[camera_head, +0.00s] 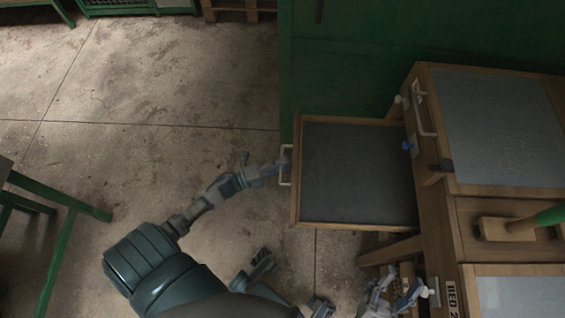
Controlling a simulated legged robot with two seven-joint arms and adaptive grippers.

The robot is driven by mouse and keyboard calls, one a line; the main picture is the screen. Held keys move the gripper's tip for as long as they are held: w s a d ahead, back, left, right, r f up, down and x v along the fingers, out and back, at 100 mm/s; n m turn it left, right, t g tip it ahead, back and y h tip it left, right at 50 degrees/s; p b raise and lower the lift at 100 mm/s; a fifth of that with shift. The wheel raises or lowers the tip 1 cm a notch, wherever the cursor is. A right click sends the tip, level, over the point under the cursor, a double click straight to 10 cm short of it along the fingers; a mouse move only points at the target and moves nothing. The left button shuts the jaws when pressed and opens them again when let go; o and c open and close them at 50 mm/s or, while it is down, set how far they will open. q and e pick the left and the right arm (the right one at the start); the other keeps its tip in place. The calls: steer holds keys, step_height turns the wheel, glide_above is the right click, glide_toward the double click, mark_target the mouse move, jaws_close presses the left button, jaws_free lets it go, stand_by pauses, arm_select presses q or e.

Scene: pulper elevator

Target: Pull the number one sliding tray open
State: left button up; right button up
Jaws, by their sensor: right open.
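The sliding tray (358,174) is a wooden-framed box with a dark grey bed. It sticks out to the left from the upper part of the wooden stand. Its pale handle (286,166) is on its left edge. My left gripper (281,165) is at this handle, its fingertips touching or overlapping it. The fingers are too small to tell whether they are closed around it. My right gripper (385,294) is open at the bottom, left of the stand's lower section, which has a "BED 2" label (452,298). A number on the upper tray is not readable.
The wooden stand (452,220) with grey panels fills the right side. A green wall (340,70) stands behind the tray. A green-legged table (62,250) is at the left edge. The concrete floor (150,90) left of the tray is clear.

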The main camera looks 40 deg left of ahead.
arm_select(q)
steer(key=shift+r, duration=0.15)
steer(key=v, duration=1.2)
stand_by(0.3)
